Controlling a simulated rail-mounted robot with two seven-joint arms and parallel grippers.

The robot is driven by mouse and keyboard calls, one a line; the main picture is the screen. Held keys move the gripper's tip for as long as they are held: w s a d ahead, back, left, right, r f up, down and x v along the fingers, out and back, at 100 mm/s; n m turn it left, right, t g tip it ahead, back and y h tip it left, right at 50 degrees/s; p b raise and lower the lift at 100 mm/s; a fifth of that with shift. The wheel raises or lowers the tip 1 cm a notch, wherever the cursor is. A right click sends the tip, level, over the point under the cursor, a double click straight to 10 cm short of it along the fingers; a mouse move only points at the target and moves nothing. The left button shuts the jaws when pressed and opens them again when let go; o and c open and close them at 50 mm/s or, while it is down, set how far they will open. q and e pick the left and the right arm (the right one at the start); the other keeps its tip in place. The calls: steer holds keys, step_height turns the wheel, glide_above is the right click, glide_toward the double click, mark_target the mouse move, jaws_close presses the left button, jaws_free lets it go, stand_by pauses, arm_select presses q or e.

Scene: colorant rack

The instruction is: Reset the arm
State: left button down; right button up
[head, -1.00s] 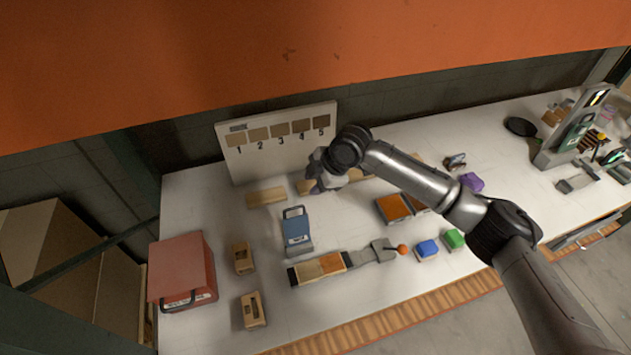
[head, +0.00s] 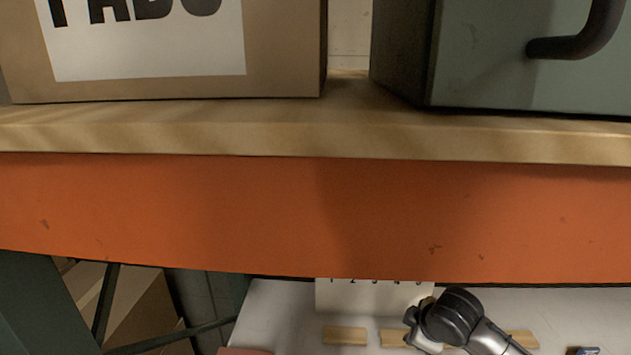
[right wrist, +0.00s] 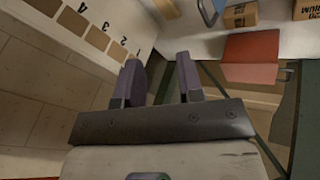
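My right arm comes in at the bottom right of the head view, with its black wrist joint near the numbered board (head: 375,294). My right gripper (right wrist: 160,82) shows in the right wrist view with its two dark fingers apart and nothing between them. The board also shows in the right wrist view (right wrist: 88,38), to the left of the fingers, apart from them. My left gripper is in neither view.
An orange shelf beam (head: 300,215) crosses the head view above the white bench (head: 275,310). A cardboard box (head: 285,50) and a green metal case (head: 500,60) stand on the shelf. Wooden blocks (head: 345,336) lie by the board. A red case (right wrist: 250,58) shows in the right wrist view.

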steer(key=s+a+r+m+t, duration=0.1)
steer(key=s+a+r+t, duration=0.15)
steer(key=r, duration=0.35)
steer(key=s+a+r+m+t, duration=0.2)
steer(key=r+t, duration=0.2)
steer(key=r, duration=0.3)
steer(key=s+d+f+m+g+h, duration=0.15)
steer(key=s+f+m+g, duration=0.25)
steer(key=s+f, duration=1.35)
steer(key=s+d+f+m+g+y, duration=0.1)
steer(key=s+d+f+m+g, duration=0.25)
steer(key=s+f, duration=1.4)
step_height(320, 180, up, 14)
steer(key=s+g+p, duration=0.1)
steer(key=s+p, duration=0.1)
steer(key=p, duration=1.1)
steer(key=shift+s+a+r, duration=0.2)
steer(key=shift+a+r, duration=0.05)
steer(key=shift+a, duration=0.1)
steer(key=shift+h, duration=0.25)
